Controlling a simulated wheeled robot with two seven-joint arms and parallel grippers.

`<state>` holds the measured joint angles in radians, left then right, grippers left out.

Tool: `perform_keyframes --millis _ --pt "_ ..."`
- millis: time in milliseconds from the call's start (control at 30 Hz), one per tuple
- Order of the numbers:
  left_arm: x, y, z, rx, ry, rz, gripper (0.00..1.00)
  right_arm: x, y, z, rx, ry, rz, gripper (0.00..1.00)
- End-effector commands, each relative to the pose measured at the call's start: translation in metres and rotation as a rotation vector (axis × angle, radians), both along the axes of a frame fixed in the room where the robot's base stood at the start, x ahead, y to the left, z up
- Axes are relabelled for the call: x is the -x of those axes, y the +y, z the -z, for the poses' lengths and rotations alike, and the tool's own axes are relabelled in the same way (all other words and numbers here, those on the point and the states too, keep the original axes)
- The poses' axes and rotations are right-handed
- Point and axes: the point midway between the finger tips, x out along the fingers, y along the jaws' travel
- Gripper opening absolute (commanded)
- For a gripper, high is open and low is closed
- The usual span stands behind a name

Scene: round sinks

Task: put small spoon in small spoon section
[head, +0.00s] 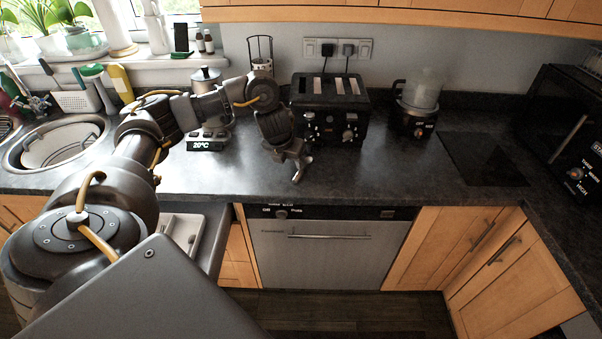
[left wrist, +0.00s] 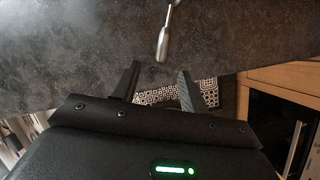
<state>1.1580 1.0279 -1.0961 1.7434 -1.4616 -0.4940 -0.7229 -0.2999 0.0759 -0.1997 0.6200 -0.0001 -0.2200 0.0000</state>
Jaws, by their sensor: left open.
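My left gripper (head: 293,165) is low over the dark worktop, near its front edge, in front of the black toaster. In the left wrist view the left gripper (left wrist: 158,78) has its two fingers apart with nothing between them. A metal spoon (left wrist: 163,45) lies ahead of the fingertips there, its handle end pointing back toward the gap; its far end is cut off by the top of the picture. I cannot make out the spoon in the head view. An open drawer with a white divided tray (head: 185,228) is partly hidden by my left arm. My right gripper is not in view.
The black toaster (head: 330,100) stands behind the gripper. A blender-like appliance (head: 417,105) is to its right, and a black microwave (head: 570,130) is at the far right. A round sink (head: 62,142) is at left. The worktop right of the gripper is clear.

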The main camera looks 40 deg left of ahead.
Motion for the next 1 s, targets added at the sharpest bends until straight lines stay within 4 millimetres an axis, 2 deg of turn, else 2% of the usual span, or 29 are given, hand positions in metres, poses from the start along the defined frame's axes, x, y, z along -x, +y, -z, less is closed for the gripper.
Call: perform_keyframes --millis 33,200,467,700,1000 --pt "-0.002 0.000 0.015 0.002 0.005 -0.003 0.44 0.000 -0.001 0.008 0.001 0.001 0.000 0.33" --pt "-0.012 0.002 0.034 0.003 0.001 -0.002 0.44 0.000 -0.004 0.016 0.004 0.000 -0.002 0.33" --pt "-0.015 0.003 0.040 0.002 -0.001 -0.002 0.44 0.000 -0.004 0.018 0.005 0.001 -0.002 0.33" --pt "-0.026 0.002 0.071 0.003 0.004 -0.005 0.44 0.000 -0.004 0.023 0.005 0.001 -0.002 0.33" --pt "-0.034 0.004 0.086 0.001 0.000 -0.002 0.44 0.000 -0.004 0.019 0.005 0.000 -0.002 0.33"
